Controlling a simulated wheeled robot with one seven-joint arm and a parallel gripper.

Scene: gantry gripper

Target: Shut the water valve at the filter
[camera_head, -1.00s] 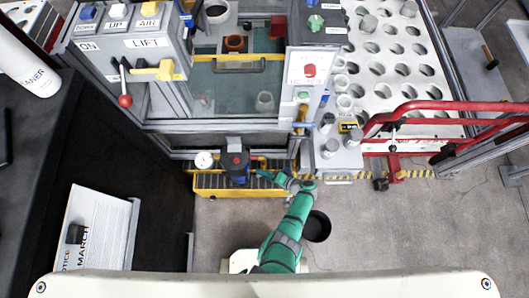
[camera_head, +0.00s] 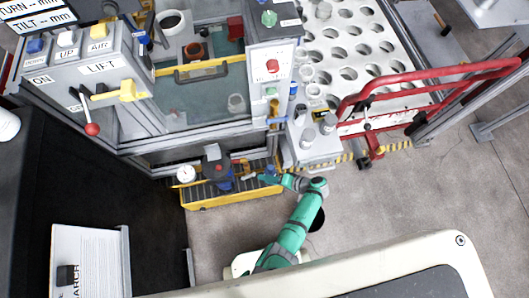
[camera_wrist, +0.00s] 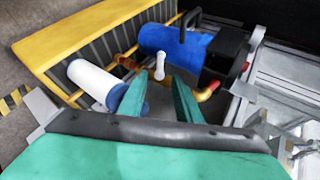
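A small pale lever (camera_wrist: 160,66), which looks like the valve handle, stands among copper pipes (camera_wrist: 208,91) in the wrist view. A blue cylinder (camera_wrist: 172,42) lies behind it, and a white cylinder with a blue end (camera_wrist: 92,80) lies to its left. I cannot tell which cylinder is the filter. My gripper (camera_wrist: 160,84) is open, its two teal fingers apart and empty. The lever appears just beyond the gap between the fingertips; I see no clear contact. In the head view, my gripper (camera_head: 270,178) is at the right part of the yellow-edged unit (camera_head: 222,199).
A yellow slatted guard (camera_wrist: 85,42) borders the pipework on the left. A black box with a red knob (camera_wrist: 228,52) stands to the right. In the head view are a white gauge (camera_head: 186,174), a glass-fronted cabinet (camera_head: 200,105) behind and a red rail (camera_head: 430,85) at right.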

